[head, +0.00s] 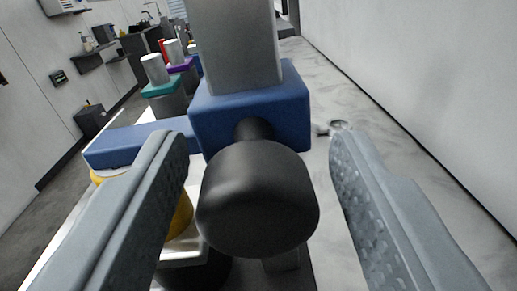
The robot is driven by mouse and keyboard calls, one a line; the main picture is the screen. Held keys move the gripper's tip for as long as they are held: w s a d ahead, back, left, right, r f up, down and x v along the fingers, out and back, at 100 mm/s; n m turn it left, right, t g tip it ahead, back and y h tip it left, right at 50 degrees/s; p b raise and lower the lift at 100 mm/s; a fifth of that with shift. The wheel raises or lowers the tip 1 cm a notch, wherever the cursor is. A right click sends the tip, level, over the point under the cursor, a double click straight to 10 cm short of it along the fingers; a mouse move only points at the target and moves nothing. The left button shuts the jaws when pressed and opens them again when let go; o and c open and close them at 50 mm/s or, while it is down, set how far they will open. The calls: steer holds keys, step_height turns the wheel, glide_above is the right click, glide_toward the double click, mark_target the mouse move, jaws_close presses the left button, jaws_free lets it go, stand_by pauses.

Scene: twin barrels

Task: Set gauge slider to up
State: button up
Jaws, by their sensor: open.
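The gauge slider appears to be a blue block (292,108) on an upright grey post (235,45), with a thick black knob (258,200) sticking out toward me. A blue arm (130,147) reaches left from the block. My gripper (258,145) is open, with one grey finger on each side of the knob. A gap shows between the knob and the right finger; the left finger lies close to the knob, with yellow showing between them. The lower part of the post is mostly hidden behind the knob.
A yellow rounded thing (181,217) sits behind the left finger, partly hidden. Farther back left stand blocks with green (163,88) and purple (181,67) parts and pale cylinders. A plain pale wall (420,70) runs along the right. A small metal fitting (333,127) lies beyond the right fingertip.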

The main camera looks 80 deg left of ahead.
jaws_close()
step_height(320, 180, up, 10)
steer(key=shift+r, duration=0.2)
stand_by(0.4)
jaws_free()
steer(key=v, duration=1.7)
steer(key=shift+d, duration=0.2)
